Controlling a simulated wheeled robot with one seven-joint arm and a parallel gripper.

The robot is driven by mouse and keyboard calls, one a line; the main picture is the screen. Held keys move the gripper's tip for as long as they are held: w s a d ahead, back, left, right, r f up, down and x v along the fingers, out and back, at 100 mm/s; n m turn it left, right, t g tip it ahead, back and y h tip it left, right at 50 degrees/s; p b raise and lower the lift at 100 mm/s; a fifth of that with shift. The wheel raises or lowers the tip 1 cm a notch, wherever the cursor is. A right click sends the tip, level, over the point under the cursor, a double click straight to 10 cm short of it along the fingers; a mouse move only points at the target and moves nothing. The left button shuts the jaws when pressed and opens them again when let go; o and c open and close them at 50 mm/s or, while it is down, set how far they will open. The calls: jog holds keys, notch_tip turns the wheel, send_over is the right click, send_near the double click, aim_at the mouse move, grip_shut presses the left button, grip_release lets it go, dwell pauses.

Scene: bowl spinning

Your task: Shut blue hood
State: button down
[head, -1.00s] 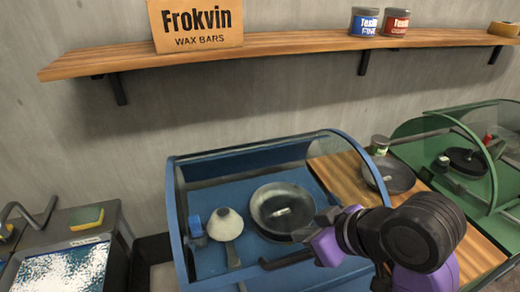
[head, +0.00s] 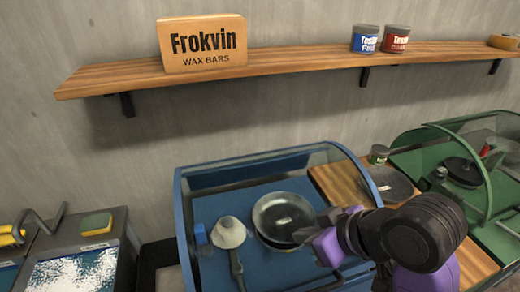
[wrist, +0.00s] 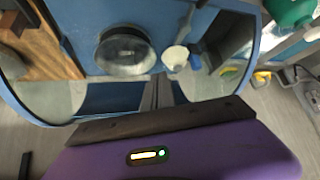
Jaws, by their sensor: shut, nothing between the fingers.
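The blue hood (head: 273,155) is a clear curved cover with blue edges on a blue station at the lower middle of the head view. Its blue curved rim also shows in the wrist view (wrist: 22,108). I cannot tell exactly how far down it is. Inside the station are a round metal pan (head: 284,215) and a pale domed tool (head: 229,233). My gripper (head: 328,215) is at the station's front right, beside the pan in the picture. Its fingers are together and empty in the wrist view (wrist: 160,92). Contact with the hood cannot be made out.
A green hooded station (head: 495,150) stands to the right, past a wooden counter (head: 335,183). A grey basin unit (head: 75,258) with a sponge (head: 96,224) is at left. A wooden shelf (head: 300,68) with a box (head: 203,45) and cans runs along the wall above.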

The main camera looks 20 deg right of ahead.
notch_tip(320, 180, up, 5)
jog(key=shift+f+p, duration=0.1)
jog(key=shift+p, duration=1.05)
jog(key=w+d+r+m+t+h, duration=0.1)
jog(key=w+d+r+m+t, duration=0.2)
jog(key=w+r+m+t, duration=0.35)
jog(key=s+f+b, duration=0.2)
jog(key=s+f, duration=0.5)
jog(key=s, duration=0.4)
jog(key=s+a+f+n+h+b, duration=0.1)
jog(key=s+f+b, duration=0.2)
jog(key=s+f, duration=0.4)
jog(key=s+a+f+n+h+b, duration=0.1)
jog(key=s+f, duration=0.6)
jog(key=s, duration=0.9)
jog(key=shift+s+f+t+b, duration=0.3)
jog(key=shift+f+t+b, duration=0.15)
jog(key=shift+b, duration=0.3)
